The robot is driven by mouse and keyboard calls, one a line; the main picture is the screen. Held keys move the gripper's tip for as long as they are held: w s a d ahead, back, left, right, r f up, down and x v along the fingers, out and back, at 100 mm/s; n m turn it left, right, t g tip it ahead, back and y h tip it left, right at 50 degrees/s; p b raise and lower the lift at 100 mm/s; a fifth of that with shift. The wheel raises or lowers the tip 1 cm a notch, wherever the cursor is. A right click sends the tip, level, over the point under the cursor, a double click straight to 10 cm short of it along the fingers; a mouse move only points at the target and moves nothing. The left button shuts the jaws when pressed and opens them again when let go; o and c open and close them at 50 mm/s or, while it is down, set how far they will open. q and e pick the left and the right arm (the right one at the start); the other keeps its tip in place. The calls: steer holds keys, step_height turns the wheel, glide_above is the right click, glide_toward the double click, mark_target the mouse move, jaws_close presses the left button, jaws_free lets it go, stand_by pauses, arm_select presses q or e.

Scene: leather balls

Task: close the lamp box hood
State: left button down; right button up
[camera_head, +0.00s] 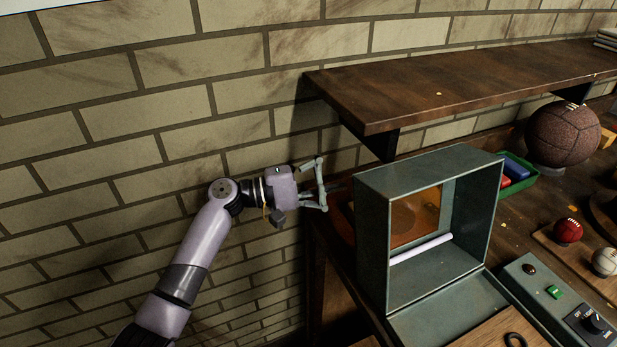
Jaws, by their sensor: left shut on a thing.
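The lamp box hood (373,249) is a grey-green box standing upright with its open side toward the right front. It has an orange window (428,216) in its back and a white tube (420,248) inside. A flat grey-green base (450,316) lies in front of it. My left gripper (322,187) reaches in from the left, just behind and left of the hood. Its fingers are shut on a part at the hood's rear side; the exact contact is small and partly hidden. My right gripper is not in view.
A dark wooden shelf (450,95) overhangs behind the hood, against the brick wall. A control panel with a knob (594,323) is at right front. A basketball (562,134), green tray (520,190), red ball (568,230) and white ball (605,262) are to the right.

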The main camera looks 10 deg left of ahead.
arm_select(q)
steer(key=s+d+p, duration=0.1)
steer(key=s+d+r+p, duration=0.1)
steer(key=s, duration=0.1)
steer(key=shift+d, duration=0.15)
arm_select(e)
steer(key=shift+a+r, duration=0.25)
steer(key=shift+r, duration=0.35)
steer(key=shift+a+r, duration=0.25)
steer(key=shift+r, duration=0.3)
arm_select(q)
steer(key=shift+s+r, duration=0.1)
